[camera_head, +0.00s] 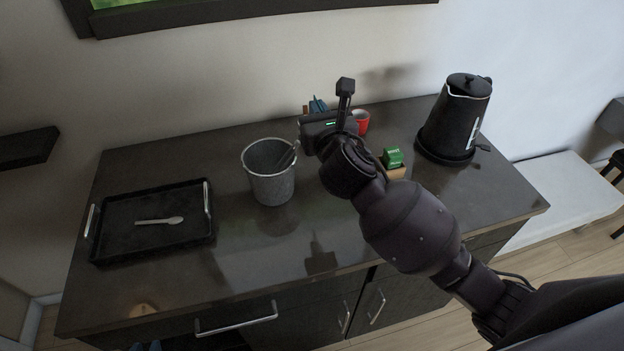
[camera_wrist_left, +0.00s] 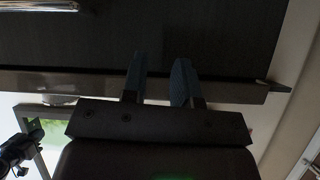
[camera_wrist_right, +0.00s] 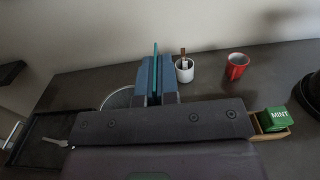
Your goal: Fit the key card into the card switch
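My right gripper (camera_head: 318,105) is raised over the back of the counter, near the wall. In the right wrist view its blue fingers (camera_wrist_right: 156,68) are close together on a thin teal card, seen edge-on, which I take to be the key card (camera_wrist_right: 155,47); it stands upright and sticks out past the fingertips. My left gripper (camera_head: 146,346) barely shows at the bottom edge of the head view. In the left wrist view its blue fingers (camera_wrist_left: 159,75) are apart with nothing between them, near a dark cabinet front. I cannot make out the card switch in any view.
The dark counter (camera_head: 265,245) holds a black tray (camera_head: 115,225) with a spoon, a grey bucket (camera_head: 271,185), a red mug (camera_head: 361,122), a green mint box (camera_head: 393,158) and a black kettle (camera_head: 457,118). A white cup (camera_wrist_right: 184,71) stands near the wall. The front middle is clear.

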